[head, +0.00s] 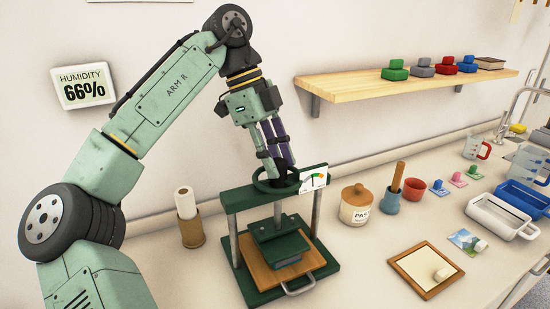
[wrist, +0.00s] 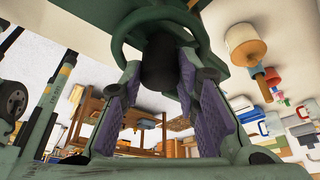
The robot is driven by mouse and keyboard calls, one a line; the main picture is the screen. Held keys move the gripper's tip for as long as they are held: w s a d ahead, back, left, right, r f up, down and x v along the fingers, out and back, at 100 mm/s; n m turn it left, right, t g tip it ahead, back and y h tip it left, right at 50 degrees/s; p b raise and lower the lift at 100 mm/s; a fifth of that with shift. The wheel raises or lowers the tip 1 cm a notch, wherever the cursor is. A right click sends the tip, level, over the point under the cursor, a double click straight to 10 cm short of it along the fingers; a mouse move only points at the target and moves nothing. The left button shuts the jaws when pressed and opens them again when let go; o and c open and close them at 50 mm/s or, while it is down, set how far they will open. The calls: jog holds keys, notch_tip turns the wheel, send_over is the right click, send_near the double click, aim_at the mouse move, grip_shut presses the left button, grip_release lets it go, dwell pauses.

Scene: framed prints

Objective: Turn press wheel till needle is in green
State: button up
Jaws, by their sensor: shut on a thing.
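The press (head: 231,201) has a dark green frame and stands on the counter below my arm. Its green wheel (head: 262,187) lies flat on top, and the wheel's rim and dark hub (wrist: 160,65) show in the wrist view. My gripper (head: 279,166) points down from above, its purple-padded fingers on either side of the hub, shut on the wheel. The gauge (head: 314,178) is a white dial at the press's top right with a coloured arc; its needle is too small to read surely.
A lidded jar (head: 355,205), a mortar with pestle (head: 390,200) and a red cup (head: 414,189) stand right of the press. A framed board (head: 427,270) lies at front right. A paper roll (head: 186,204) stands at left. A wall shelf (head: 390,88) hangs behind.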

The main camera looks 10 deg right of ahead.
jog(key=shift+m+g+y, duration=0.3)
jog(key=shift+m+y, duration=0.1)
jog(key=shift+m, duration=0.7)
jog(key=o, duration=1.2)
jog(key=shift+c, duration=0.2)
jog(key=n+t, duration=0.1)
jog(key=n, duration=0.2)
jog(key=n+t+h, duration=0.1)
jog(key=n, duration=0.2)
jog(key=shift+s+h, duration=0.15)
jog(key=shift+h, duration=0.15)
jog(key=n+t, duration=0.1)
jog(key=n, duration=0.2)
jog(key=n+t, duration=0.1)
jog(key=n, duration=0.3)
jog(key=shift+s+t, duration=0.15)
jog(key=shift+t, duration=0.25)
jog(key=s+a+r+n, duration=0.1)
jog(key=a+r, duration=0.3)
jog(key=r, duration=0.6)
jog(key=shift+b, duration=0.3)
jog(key=shift+s, duration=0.1)
